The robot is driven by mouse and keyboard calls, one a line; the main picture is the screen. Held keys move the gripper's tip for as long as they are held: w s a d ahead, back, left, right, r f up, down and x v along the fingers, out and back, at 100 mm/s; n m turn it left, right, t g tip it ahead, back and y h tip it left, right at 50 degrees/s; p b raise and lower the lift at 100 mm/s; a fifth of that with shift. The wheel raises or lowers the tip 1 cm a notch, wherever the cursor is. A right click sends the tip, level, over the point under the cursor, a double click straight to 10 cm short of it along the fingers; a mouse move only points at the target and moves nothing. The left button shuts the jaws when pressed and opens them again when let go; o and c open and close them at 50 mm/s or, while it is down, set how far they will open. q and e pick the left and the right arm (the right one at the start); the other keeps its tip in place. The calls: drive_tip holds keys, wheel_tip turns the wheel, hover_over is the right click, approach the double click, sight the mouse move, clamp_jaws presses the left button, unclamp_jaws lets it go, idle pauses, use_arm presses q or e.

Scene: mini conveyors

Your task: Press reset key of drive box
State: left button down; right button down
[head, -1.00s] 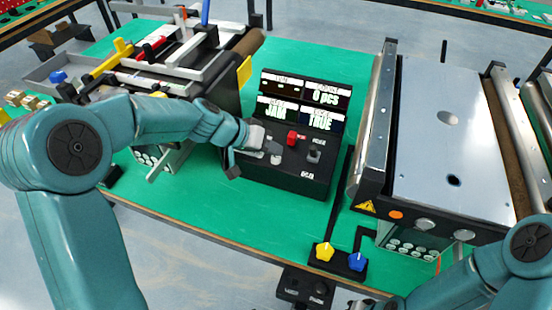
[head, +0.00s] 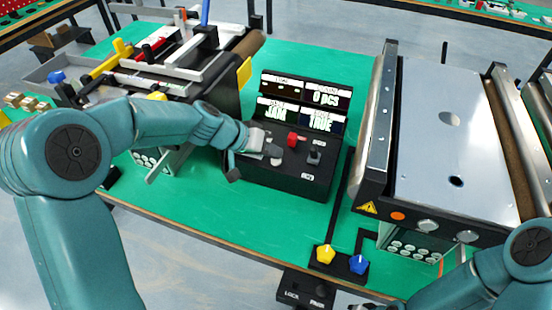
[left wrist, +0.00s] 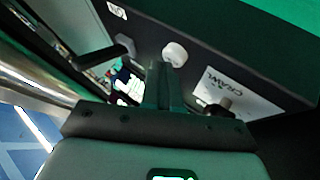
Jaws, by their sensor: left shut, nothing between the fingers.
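A black control box (head: 285,178) with lit screens (head: 300,103) stands mid-table in the head view; it looks like the drive box. Its top carries a red key (head: 292,139), a pale key (head: 276,160) and a dark knob (head: 315,157). Their labels are too small to read here. My left gripper (head: 272,151) is shut and empty, over the left of the box top, close to the pale key. In the left wrist view the shut fingers (left wrist: 163,72) point at a round white key (left wrist: 175,53); contact cannot be told.
A "CRAWL" label (left wrist: 235,95) shows right of the fingers in the wrist view. A mini conveyor (head: 450,130) stands to the right and a cluttered machine (head: 170,65) to the left. Yellow (head: 325,254) and blue (head: 358,263) knobs sit at the front edge. Green table is clear before the box.

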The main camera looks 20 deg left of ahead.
sight(272, 160)
use_arm(q)
drive_tip(key=shift+f+b, duration=0.25)
drive_tip(key=shift+b, duration=0.1)
drive_tip(key=shift+r, duration=0.1)
idle(0.5)
drive_tip(key=shift+r+p, duration=0.5)
drive_tip(key=shift+r, duration=0.3)
drive_tip(key=shift+r+p, duration=1.6)
drive_tip(key=shift+r, duration=0.9)
